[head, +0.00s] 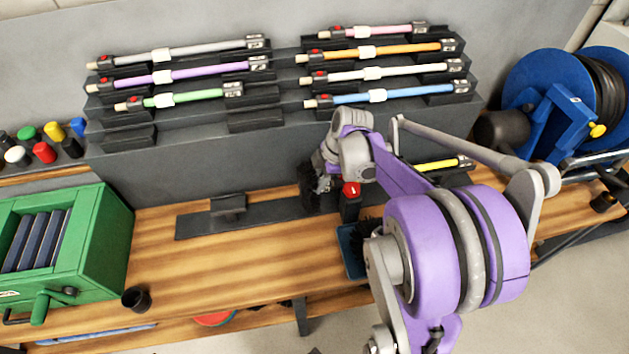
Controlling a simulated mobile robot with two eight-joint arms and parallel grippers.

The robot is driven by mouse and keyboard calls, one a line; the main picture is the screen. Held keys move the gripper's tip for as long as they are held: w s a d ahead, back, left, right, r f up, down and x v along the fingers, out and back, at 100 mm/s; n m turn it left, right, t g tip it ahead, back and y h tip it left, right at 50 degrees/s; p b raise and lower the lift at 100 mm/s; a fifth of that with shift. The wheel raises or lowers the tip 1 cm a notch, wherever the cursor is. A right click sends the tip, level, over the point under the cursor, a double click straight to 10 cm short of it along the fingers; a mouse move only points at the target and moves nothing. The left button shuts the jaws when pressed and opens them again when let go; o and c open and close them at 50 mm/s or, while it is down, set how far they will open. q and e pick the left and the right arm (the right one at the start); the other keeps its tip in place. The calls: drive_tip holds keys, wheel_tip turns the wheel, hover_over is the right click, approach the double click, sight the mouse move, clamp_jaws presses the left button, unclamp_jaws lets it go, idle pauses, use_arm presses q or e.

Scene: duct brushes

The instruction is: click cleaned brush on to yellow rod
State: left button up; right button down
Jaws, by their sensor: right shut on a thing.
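The yellow rod (437,165) lies low on the right of the bench against the rack. My purple right arm hides its middle. A black block with a red button (350,188) stands at the left, in line with the rod. My right gripper (324,182) is just left of this block, shut on a dark bristled brush (308,188). The brush is close to the block, but I cannot tell whether it touches the rod's end, which is hidden. My left gripper is out of view.
A rack (270,130) behind holds several coloured rods. A blue tray (353,262) with dark bristles in it is partly behind my arm. A green box with a crank (95,240) stands left, a blue hose reel (540,85) right.

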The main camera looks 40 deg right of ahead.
drive_tip(key=shift+s+d, duration=0.15)
drive_tip(key=shift+d, duration=0.2)
drive_tip(key=shift+c, duration=2.1)
unclamp_jaws()
drive_tip(key=shift+a, duration=0.1)
drive_tip(key=v, duration=1.1)
drive_tip(key=shift+p, duration=0.35)
drive_tip(key=shift+a+f, duration=0.1)
